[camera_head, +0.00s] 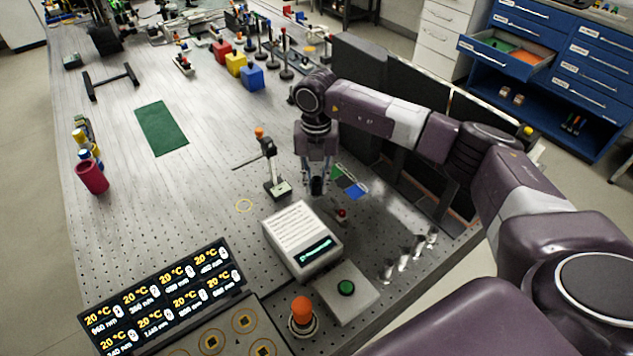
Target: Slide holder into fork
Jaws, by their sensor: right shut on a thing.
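My right gripper (316,182) points down over the bench, just behind the white instrument box. It is shut on a small dark piece, perhaps the holder, which the fingers mostly hide. A post with an orange knob (268,150) and a thin dark rod stands on a small base just left of the gripper, apart from it. I cannot tell for certain which part is the fork. My left gripper is not in view.
The instrument box (303,240) has a label and green display. Close by are a multicoloured panel (350,183), a red knob (341,213), a green button (346,287) and an orange knob (303,309). A green mat (161,128) lies left, with bare bench (215,185) beside it.

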